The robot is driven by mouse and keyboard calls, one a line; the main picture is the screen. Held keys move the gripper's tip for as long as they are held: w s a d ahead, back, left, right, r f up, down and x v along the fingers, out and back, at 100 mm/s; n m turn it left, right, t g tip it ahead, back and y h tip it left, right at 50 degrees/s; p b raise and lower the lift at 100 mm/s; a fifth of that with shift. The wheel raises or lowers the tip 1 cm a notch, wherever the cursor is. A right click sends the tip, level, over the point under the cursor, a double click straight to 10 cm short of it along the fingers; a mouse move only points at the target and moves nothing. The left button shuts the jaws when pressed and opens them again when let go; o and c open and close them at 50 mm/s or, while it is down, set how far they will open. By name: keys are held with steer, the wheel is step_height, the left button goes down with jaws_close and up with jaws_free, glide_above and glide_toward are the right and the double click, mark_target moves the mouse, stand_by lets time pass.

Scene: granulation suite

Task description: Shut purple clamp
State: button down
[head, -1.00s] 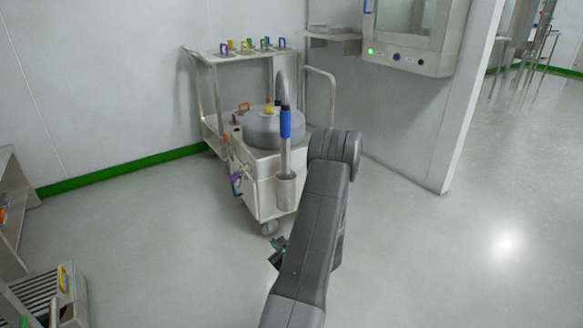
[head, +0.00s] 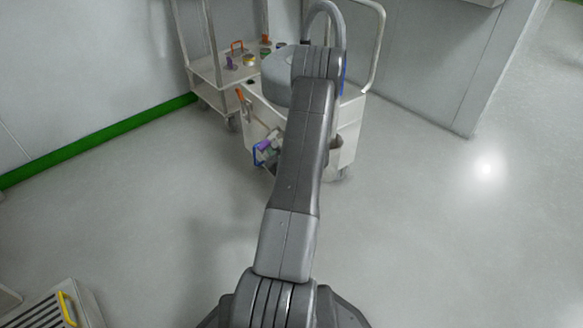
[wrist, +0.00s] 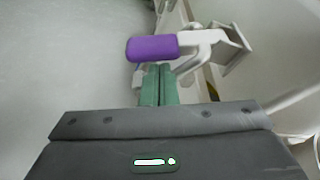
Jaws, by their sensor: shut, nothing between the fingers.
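The purple clamp (wrist: 153,47) shows in the wrist view as a thick purple grip on a pale metal lever, just beyond my fingertips. In the head view the purple clamp (head: 265,146) is at the left side of the white cart, partly hidden by my gripper and arm. My gripper (wrist: 158,70) has its green fingers shut together with nothing between them. The fingertips are at the lower edge of the purple grip; I cannot tell whether they touch it. Whether the clamp is fully open or shut is not clear.
A slatted metal unit with a yellow handle (head: 67,309) is at the lower left. The floor (head: 130,210) between is clear.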

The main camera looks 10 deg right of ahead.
mark_target(267, 143)
steer(key=shift+w+a, duration=0.15)
steer(key=shift+w, duration=0.1)
steer(key=shift+s+a+r+m+p, duration=0.1)
steer(key=shift+s+r+m+p, duration=0.05)
steer(key=shift+r+m+p, duration=0.2)
stand_by(0.3)
steer(key=r+m+y+p, duration=0.1)
steer(key=a+r+m+g+y+p, duration=0.1)
steer(key=m+p, duration=0.1)
steer(key=shift+s+r, duration=0.1)
steer(key=shift+s, duration=0.1)
steer(key=shift+r+m+g+y+p, duration=0.45)
steer(key=shift+r+m+p, duration=0.25)
steer(key=shift+m+p, duration=0.3)
steer(key=shift+r+m+y+p, duration=0.6)
steer(key=shift+m+p, duration=0.2)
steer(key=shift+m, duration=0.15)
steer(key=shift+w+d+r+m+y+p, duration=0.2)
steer(key=shift+d+r+m+y+p, duration=0.35)
steer(key=shift+m, duration=0.9)
steer(key=shift+w+d+r+m+y+p, duration=0.25)
steer(key=shift+r+m+y, duration=0.45)
steer(key=shift+m, duration=0.7)
steer(key=shift+w+d+r+m+y+p, duration=0.1)
steer(key=shift+d+r+m+y+p, duration=0.35)
steer(key=shift+m, duration=1)
